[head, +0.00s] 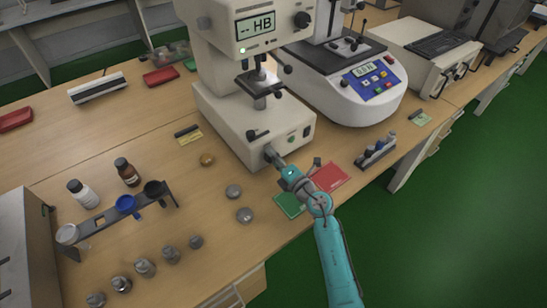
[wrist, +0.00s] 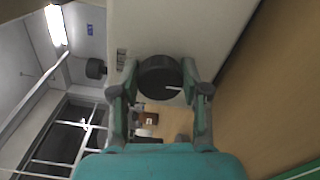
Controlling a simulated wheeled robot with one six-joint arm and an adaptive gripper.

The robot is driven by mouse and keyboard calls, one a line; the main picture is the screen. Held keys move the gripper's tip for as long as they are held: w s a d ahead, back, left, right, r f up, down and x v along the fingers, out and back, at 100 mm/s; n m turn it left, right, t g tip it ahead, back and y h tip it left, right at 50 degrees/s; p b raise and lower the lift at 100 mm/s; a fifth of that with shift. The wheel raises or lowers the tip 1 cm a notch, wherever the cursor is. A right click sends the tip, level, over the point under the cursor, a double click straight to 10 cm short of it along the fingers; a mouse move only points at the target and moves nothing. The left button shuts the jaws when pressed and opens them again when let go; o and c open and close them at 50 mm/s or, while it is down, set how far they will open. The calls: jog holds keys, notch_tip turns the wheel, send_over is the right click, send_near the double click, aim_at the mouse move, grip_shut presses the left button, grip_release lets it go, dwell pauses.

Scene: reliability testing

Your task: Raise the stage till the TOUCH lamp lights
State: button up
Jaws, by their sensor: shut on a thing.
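The white hardness tester (head: 221,101) stands on the bench, its display (head: 255,24) reading "-- HB". A small green light (head: 243,50) glows below the display; I cannot read its label. The dark stage (head: 258,86) sits under the tester's head; the gap above it is too small to judge. My gripper (head: 272,156) is at the front of the tester's base. In the wrist view my gripper (wrist: 161,90) has its two fingers shut on the sides of a round black knob (wrist: 158,72) with a white pointer mark. In the head view the gripper mostly hides this knob.
A second dark knob (wrist: 96,68) is beside the held one. A blue-panelled instrument (head: 338,95) stands to the right. Red (head: 330,174) and green (head: 288,204) pads lie beside my arm. Metal discs (head: 245,215), bottles (head: 127,172) and a rack (head: 125,207) stand left.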

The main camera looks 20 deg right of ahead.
jog(key=shift+f+m, duration=0.1)
jog(key=shift+m, duration=2.2)
jog(key=shift+d, duration=0.1)
jog(key=o, duration=1.1)
jog(key=shift+o, duration=0.2)
jog(key=v, duration=1.2)
